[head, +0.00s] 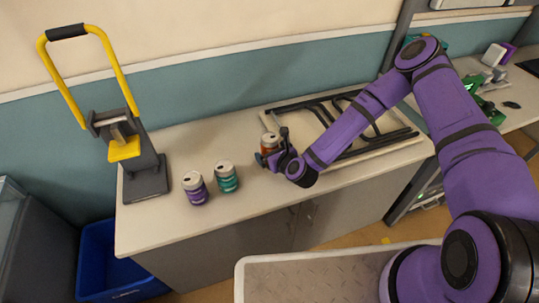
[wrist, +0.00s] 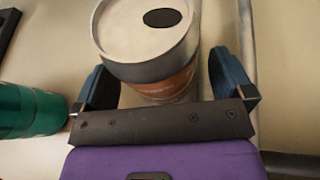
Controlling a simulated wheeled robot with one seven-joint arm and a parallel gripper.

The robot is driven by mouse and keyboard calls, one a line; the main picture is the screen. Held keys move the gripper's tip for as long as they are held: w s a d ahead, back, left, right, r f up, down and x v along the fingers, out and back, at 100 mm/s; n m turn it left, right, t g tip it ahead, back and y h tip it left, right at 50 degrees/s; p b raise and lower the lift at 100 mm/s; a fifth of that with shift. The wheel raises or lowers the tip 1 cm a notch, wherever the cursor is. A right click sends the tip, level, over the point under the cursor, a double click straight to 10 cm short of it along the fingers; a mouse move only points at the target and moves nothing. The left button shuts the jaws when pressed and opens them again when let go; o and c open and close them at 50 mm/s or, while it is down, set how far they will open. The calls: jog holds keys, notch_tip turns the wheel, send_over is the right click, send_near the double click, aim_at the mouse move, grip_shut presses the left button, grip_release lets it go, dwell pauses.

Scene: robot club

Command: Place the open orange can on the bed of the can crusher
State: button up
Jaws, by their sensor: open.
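The open orange can (head: 269,143) stands upright on the counter, with a dark opening in its silver top. In the wrist view the can (wrist: 158,62) sits between the two fingers of my gripper (wrist: 160,85). The fingers are open, with a gap visible on each side of the can. In the head view my gripper (head: 273,157) is at the can, partly hiding its lower part. The can crusher (head: 145,170) stands at the left end of the counter. It has a yellow lever handle, a yellow press block and a dark grey base; the block hangs above the base.
A purple can (head: 195,190) and a teal can (head: 226,178) stand on the counter (head: 250,222) between the crusher and my gripper. A dark metal frame (head: 345,125) lies behind and right of the orange can. A blue bin (head: 105,265) is on the floor at left.

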jog(key=shift+w+a+f, duration=0.15)
jog(key=shift+w, duration=0.15)
jog(key=shift+c, duration=0.3)
jog(key=c, duration=1)
